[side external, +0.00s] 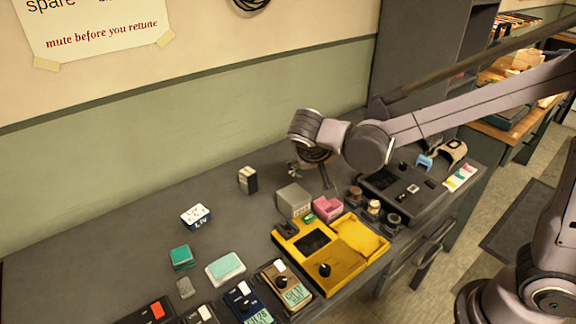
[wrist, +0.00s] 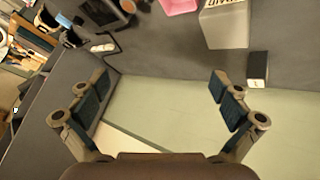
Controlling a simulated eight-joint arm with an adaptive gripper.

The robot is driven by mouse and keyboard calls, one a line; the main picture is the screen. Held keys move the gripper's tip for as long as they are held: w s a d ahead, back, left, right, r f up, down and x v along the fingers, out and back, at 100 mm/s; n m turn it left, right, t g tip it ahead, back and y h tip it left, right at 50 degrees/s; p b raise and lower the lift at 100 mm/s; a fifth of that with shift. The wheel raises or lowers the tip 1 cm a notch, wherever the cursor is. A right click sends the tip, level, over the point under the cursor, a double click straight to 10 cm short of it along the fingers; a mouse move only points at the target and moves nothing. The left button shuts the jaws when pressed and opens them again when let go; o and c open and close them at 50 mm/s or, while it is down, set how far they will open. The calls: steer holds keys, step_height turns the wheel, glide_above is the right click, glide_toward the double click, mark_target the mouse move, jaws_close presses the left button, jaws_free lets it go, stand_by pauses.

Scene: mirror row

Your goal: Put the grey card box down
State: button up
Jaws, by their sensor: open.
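The grey card box (side external: 293,200) stands on the dark bench, behind the yellow device and beside a pink box (side external: 327,208). It also shows at the upper right of the wrist view (wrist: 226,27), with its top edge cut off by the frame. My gripper (side external: 311,175) is above the bench, close to the box and apparently behind it in the side view. In the wrist view my gripper (wrist: 162,86) has its fingers wide apart with nothing between them. The box is outside the fingers and is not held.
A yellow device (side external: 325,262) with an open tray stands in front. Small jars (side external: 373,207) and a black console (side external: 403,188) are to the right. A small black-and-white box (side external: 248,180) stands left of the grey box. The wall is close behind. Bare bench lies at left.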

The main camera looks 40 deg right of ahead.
mark_target(293, 195)
steer(key=w+a+f+m+h, duration=0.1)
steer(key=a, duration=0.1)
steer(key=w+a+f+m+h, duration=0.2)
steer(key=a, duration=0.1)
steer(key=shift+w+a+f, duration=0.35)
steer(key=a+f+m+h, duration=0.1)
steer(key=a+f, duration=0.1)
steer(key=a+f+m+t+h, duration=0.1)
steer(key=a+f+m, duration=0.1)
steer(key=s+a+f+m+h, duration=0.1)
steer(key=a+m, duration=0.1)
steer(key=shift+a+f+t+h, duration=0.3)
steer(key=shift+a+f, duration=0.05)
steer(key=shift+f, duration=0.05)
steer(key=x, duration=1)
steer(key=shift+d+f, duration=0.15)
steer(key=shift+d, duration=0.2)
steer(key=c, duration=1.3)
